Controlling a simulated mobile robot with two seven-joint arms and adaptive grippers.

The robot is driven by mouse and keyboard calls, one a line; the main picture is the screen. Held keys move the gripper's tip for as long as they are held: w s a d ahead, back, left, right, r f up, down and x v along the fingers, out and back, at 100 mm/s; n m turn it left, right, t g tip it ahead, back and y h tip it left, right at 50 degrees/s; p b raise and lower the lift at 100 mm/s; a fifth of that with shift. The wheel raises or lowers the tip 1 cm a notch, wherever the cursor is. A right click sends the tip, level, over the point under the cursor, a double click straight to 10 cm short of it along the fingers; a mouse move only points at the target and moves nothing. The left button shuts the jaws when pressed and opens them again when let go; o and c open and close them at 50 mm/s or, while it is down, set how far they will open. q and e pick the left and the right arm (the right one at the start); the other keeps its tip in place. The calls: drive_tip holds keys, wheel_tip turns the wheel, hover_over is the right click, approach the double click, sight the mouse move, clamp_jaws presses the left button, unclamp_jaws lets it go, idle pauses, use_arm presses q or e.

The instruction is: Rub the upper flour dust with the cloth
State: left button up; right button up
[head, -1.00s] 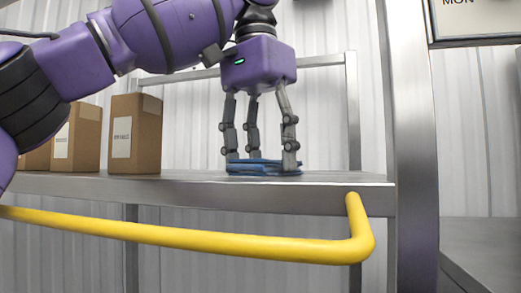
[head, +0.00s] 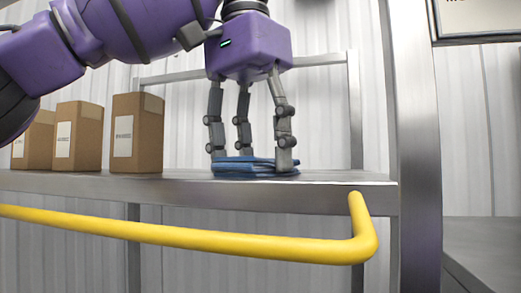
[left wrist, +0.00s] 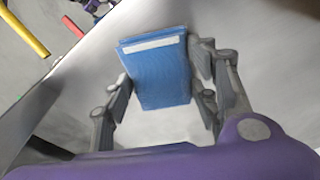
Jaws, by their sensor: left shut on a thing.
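The blue folded cloth (head: 238,167) lies flat on the upper metal shelf (head: 330,183). My left gripper (head: 245,165) points straight down over it, with its fingers around the cloth and shut on it. In the left wrist view the cloth (left wrist: 160,75) shows a white strip along one edge and sits between the fingers of my left gripper (left wrist: 160,85). I cannot make out flour dust on the shelf in either view.
Several cardboard boxes (head: 137,140) stand on the shelf to the left of the cloth. A yellow rail (head: 180,236) runs in front of the shelf. A metal upright (head: 411,150) bounds the shelf at the right. The shelf between cloth and upright is clear.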

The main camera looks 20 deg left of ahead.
use_arm(q)
drive_tip(key=shift+s+a, duration=0.1)
drive_tip(key=shift+s, duration=1.15)
drive_tip(key=shift+w+a+r, duration=0.1)
drive_tip(key=shift+a, duration=0.85)
drive_tip(key=shift+w+d, duration=0.2)
drive_tip(key=shift+w, duration=3.65)
drive_tip(key=shift+s+f, duration=0.2)
drive_tip(key=shift+s, duration=0.55)
drive_tip(key=shift+s+f, duration=0.2)
drive_tip(key=shift+s, duration=0.6)
drive_tip(key=shift+s+f, duration=0.2)
drive_tip(key=shift+s, duration=0.55)
drive_tip(key=shift+c, duration=0.4)
drive_tip(key=shift+s+a+r, duration=0.15)
drive_tip(key=shift+s, duration=1.5)
